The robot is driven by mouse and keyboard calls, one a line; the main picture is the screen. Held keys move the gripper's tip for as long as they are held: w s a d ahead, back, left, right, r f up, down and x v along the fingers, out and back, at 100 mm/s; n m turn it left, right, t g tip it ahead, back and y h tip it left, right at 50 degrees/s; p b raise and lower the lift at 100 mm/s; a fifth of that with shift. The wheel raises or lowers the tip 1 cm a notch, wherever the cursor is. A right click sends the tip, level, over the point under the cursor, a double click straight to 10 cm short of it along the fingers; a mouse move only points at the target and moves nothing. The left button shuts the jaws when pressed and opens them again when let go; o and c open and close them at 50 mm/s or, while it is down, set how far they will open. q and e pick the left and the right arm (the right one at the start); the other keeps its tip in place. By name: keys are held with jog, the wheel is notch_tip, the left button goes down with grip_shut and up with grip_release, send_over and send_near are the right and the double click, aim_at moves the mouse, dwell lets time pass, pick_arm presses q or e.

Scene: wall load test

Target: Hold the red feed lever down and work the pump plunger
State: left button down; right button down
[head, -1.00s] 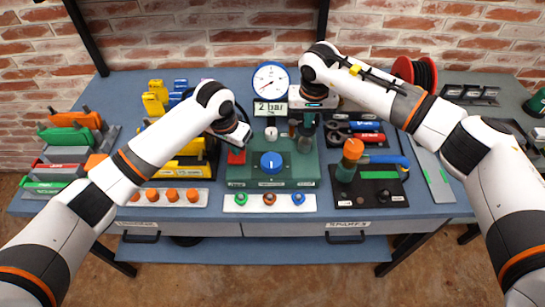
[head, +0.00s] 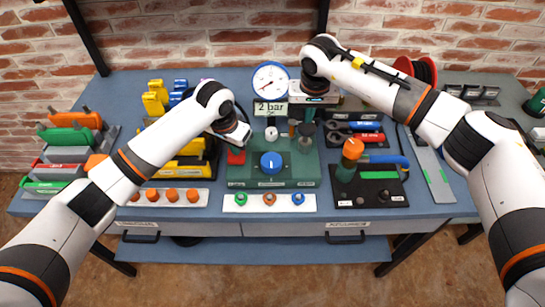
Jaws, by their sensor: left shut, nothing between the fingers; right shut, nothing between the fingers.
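The green pump base (head: 245,181) stands in the middle of the bench. The red feed lever (head: 236,157) is at its left back, with my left gripper (head: 237,145) shut and empty right at it; the fingertips look to be on or just above it, and I cannot tell if they touch. The pump plunger (head: 306,130), a dark grey-green knob, stands at the right back of the base. My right gripper (head: 311,112) is shut and empty just above the plunger; its fingertips are hard to make out, so contact is unclear.
A round gauge (head: 271,81) with a "2 bar" sign (head: 271,109) stands behind the base. A blue knob (head: 271,162) sits on the base's front. An orange-topped tool (head: 352,150) stands right of it. Yellow pieces (head: 187,160) crowd the left.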

notch_tip(320, 180, up, 6)
dwell(0.5)
